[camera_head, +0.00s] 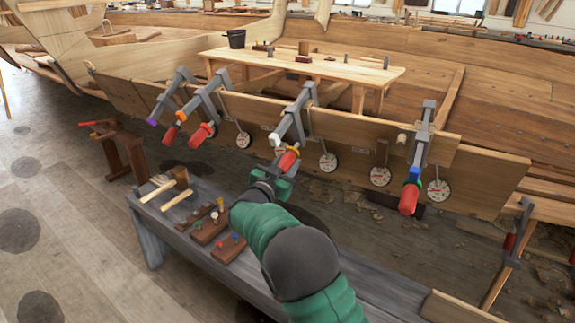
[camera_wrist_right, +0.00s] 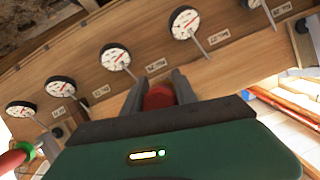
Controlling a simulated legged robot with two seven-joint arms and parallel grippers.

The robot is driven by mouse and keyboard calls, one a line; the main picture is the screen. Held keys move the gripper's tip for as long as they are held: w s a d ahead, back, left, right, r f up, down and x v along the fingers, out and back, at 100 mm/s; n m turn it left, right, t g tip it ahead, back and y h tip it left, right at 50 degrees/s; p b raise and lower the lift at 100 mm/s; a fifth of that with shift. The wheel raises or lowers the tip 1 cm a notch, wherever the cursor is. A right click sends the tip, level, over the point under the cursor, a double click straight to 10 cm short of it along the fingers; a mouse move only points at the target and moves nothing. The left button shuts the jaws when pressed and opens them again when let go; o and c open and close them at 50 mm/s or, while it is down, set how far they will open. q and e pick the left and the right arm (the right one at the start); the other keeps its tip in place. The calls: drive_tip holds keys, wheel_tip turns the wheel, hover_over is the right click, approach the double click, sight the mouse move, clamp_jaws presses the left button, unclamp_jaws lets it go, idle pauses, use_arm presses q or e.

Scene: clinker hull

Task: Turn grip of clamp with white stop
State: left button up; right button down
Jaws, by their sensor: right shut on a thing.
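The clamp with the white stop (camera_head: 274,139) hangs on the upper plank of the hull, near the middle of the head view. Its grey bar (camera_head: 299,116) slants down to a red grip (camera_head: 289,160). My right gripper (camera_head: 286,172) is at this red grip and shut on it. In the right wrist view, the red grip (camera_wrist_right: 158,97) sits between the two dark fingers of my right gripper (camera_wrist_right: 160,88). The white stop is not clear in the wrist view. My left gripper is in neither view.
Neighbouring clamps have a purple stop (camera_head: 152,122) to the left and a blue stop (camera_head: 415,173) to the right. Round dial gauges (camera_head: 328,163) hang along the plank. A grey bench (camera_head: 185,228) with mallets and wooden blocks lies below my right arm.

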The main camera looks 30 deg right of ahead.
drive_tip(key=shift+w+a+f+m+t+y+b, duration=0.1)
drive_tip(key=shift+f+m+t+y+b, duration=0.15)
drive_tip(key=shift+m+t+b, duration=0.8)
drive_tip(key=shift+a+r+m+y+b, duration=0.1)
drive_tip(key=shift+r+m+y+b, duration=0.15)
drive_tip(key=shift+m+b, duration=0.75)
drive_tip(key=shift+w+n+t+b, duration=0.1)
drive_tip(key=shift+n+t+b, duration=0.15)
drive_tip(key=shift+n+b, duration=0.1)
drive_tip(key=c, duration=1)
unclamp_jaws()
drive_tip(key=shift+o, duration=0.2)
drive_tip(key=shift+r, duration=0.1)
drive_tip(key=p+v, duration=0.4)
drive_tip(key=v, duration=1.3)
drive_tip(key=shift+w, duration=0.1)
